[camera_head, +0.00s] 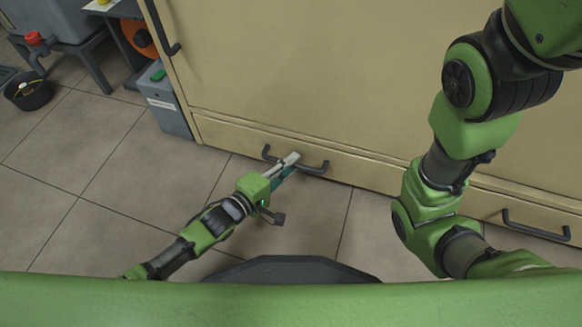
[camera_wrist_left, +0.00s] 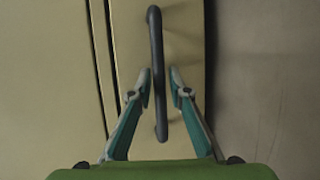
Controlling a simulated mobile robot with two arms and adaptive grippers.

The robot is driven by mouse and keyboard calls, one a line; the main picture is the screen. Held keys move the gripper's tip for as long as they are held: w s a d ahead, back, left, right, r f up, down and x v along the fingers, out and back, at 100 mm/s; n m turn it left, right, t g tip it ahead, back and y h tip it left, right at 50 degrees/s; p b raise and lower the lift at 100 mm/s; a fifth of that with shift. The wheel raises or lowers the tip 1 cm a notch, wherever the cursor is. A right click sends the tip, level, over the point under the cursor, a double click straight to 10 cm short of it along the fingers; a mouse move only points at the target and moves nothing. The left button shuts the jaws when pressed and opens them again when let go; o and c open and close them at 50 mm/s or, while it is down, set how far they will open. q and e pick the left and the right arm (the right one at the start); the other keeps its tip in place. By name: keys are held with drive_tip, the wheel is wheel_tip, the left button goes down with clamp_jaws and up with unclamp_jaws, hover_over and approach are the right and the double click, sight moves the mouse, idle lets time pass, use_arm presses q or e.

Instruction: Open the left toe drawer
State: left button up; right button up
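The left toe drawer (camera_head: 232,135) is a low beige front at the foot of the cabinet, with a dark bar handle (camera_head: 316,170). The drawer front looks flush with the cabinet. My left gripper (camera_head: 291,160) is at this handle. In the left wrist view the handle (camera_wrist_left: 155,50) runs between the two fingertips (camera_wrist_left: 160,78), one on each side. The fingers look apart, with small gaps to the bar. My right arm crosses the right side of the head view; its gripper is out of frame.
A second toe drawer handle (camera_head: 536,226) is at the right. The large beige cabinet door (camera_head: 300,70) rises above the drawers. A grey box (camera_head: 166,105) stands left of the cabinet. A dark round pan (camera_head: 28,92) is farther left. The tiled floor (camera_head: 120,195) before the drawer is clear.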

use_arm(q)
drive_tip(key=shift+w+d, duration=0.1)
drive_tip(key=shift+w, duration=0.05)
clamp_jaws()
